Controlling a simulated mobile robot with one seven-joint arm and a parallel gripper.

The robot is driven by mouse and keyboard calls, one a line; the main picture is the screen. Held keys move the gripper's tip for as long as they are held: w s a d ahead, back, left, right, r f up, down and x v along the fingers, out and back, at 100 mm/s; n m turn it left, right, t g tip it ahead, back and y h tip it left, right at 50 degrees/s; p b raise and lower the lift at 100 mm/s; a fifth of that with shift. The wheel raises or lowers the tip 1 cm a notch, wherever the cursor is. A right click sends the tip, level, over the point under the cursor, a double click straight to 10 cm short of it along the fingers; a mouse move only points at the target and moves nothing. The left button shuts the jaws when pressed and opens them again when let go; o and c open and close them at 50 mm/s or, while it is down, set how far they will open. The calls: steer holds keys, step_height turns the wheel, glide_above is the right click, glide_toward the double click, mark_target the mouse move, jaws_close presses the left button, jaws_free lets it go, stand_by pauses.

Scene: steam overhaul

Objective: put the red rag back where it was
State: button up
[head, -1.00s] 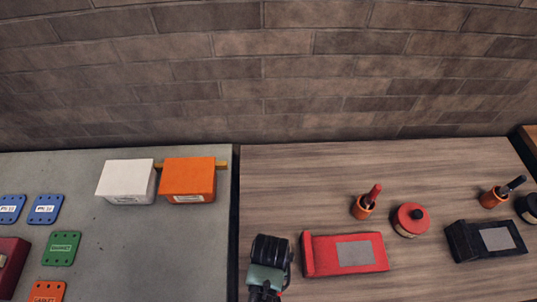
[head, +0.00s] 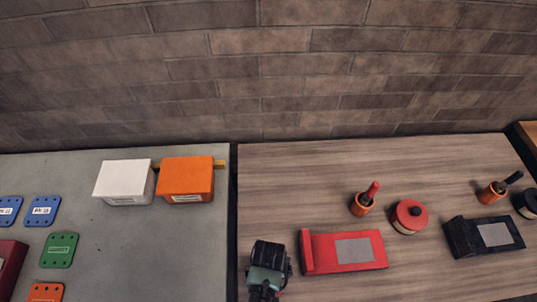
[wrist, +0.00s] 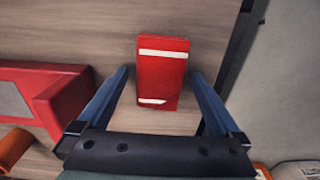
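A red block-shaped thing with two white stripes (wrist: 163,75), which I take to be the folded red rag, lies on the wooden bench top in the wrist view. My gripper (wrist: 160,74) is open, with one blue finger on each side of it and a gap showing on both sides. I cannot tell how far above the bench the fingertips are. In the head view my gripper (head: 267,275) is at the bottom middle, by the wooden bench's left edge, and hides the rag almost entirely.
A red case (head: 344,252) stands close beside my gripper. Further right are a red round tin (head: 410,215), an orange cup with a red-handled tool (head: 361,205) and a black case (head: 485,237). The grey bench at left holds white (head: 124,180) and orange (head: 187,179) boxes.

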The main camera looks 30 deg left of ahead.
step_height(320, 180, up, 12)
steer(key=shift+r, duration=0.15)
stand_by(0.5)
